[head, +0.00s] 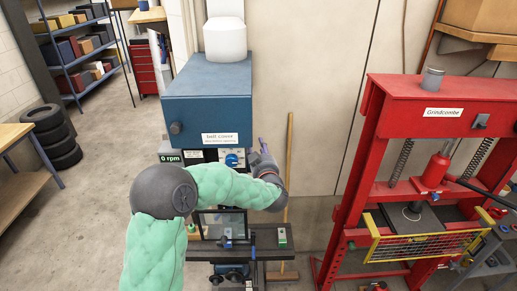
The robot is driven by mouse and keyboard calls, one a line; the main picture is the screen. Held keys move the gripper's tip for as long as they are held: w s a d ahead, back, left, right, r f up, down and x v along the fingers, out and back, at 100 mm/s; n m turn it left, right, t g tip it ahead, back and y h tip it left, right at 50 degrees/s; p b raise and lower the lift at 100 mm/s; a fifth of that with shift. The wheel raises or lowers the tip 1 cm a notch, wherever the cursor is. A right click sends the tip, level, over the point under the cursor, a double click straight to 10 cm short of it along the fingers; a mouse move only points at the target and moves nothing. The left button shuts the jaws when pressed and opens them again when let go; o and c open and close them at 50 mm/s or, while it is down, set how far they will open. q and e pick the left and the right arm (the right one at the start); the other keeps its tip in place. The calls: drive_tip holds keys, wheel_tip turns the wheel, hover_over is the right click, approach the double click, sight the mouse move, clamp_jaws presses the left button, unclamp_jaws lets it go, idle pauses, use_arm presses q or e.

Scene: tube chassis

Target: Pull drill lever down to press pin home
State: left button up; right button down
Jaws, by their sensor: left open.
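The drill press has a blue belt cover (208,96) and a front panel (236,157) with a blue knob and a "0 rpm" display (171,158). My left gripper (263,153) is open, just right of the panel, at the end of my green-sleeved arm. A small purple piece shows at its tip; I cannot tell whether it is part of the gripper or of the lever. I cannot make out the drill lever clearly. My arm hides the middle of the drill press, and I cannot see the pin. The dark drill table (268,238) shows below my arm. My right gripper is not in view.
A red Grindcombe press (437,115) with a yellow guard (420,247) stands at the right. A wooden pole (289,150) leans on the wall behind the drill. Tyres (54,137), a bench (20,195) and shelves (75,60) are at the left. Floor between them is clear.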

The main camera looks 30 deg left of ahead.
use_arm(q)
drive_tip(key=shift+s+f, duration=0.1)
drive_tip(key=s+d+f+b, duration=0.3)
drive_tip(key=s+d, duration=0.4)
drive_tip(key=s, duration=0.1)
drive_tip(key=shift+s+d+f, duration=0.35)
drive_tip(key=shift+d+f, duration=0.05)
idle(1.1)
idle(0.3)
